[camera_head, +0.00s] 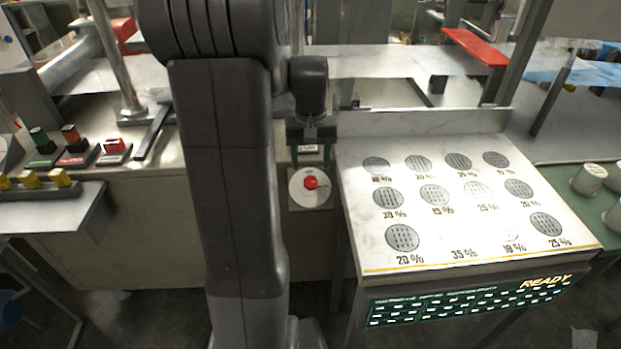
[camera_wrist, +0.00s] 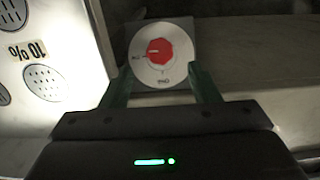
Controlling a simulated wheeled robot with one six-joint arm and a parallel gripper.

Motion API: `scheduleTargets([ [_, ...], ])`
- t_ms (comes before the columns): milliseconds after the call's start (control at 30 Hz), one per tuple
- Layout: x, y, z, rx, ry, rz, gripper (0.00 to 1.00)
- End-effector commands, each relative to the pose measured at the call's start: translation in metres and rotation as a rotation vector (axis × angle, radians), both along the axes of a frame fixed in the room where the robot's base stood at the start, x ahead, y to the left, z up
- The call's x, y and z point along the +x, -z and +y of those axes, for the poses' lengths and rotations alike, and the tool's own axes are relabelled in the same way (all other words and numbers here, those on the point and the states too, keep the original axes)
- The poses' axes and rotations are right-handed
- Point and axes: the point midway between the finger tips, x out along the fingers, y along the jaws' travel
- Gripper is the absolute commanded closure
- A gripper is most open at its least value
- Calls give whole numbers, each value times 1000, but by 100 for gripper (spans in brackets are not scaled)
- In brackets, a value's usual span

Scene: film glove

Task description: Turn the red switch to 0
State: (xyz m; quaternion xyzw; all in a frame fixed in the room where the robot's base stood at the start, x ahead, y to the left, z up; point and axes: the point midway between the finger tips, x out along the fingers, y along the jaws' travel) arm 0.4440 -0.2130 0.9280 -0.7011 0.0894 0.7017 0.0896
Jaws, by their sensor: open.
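The red switch (camera_head: 310,182) is a small red knob on a round white dial, set on the front face of the bench, left of the sloped panel. In the wrist view the red knob (camera_wrist: 159,51) sits at the middle of the white dial (camera_wrist: 176,73), which has small dark marks at its edge; they are too small to read surely. My gripper (camera_wrist: 162,75) is open, its two green fingers apart on either side of the dial's near edge, with nothing between them.
The sloped white panel (camera_head: 450,205) with round grilles and percent labels stands close to the right of the switch. A lit READY display (camera_head: 470,300) is below it. Coloured buttons (camera_head: 75,145) are on the bench at left. A red bar (camera_head: 475,47) is at the back right.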

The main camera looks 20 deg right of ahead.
Motion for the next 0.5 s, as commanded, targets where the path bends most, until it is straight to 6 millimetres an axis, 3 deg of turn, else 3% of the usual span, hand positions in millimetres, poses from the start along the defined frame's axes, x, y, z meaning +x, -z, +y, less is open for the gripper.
scheduleTargets([
  [200,-1,42,0,1,0,3,45],
  [500,0,63,0,0,0,0,45],
])
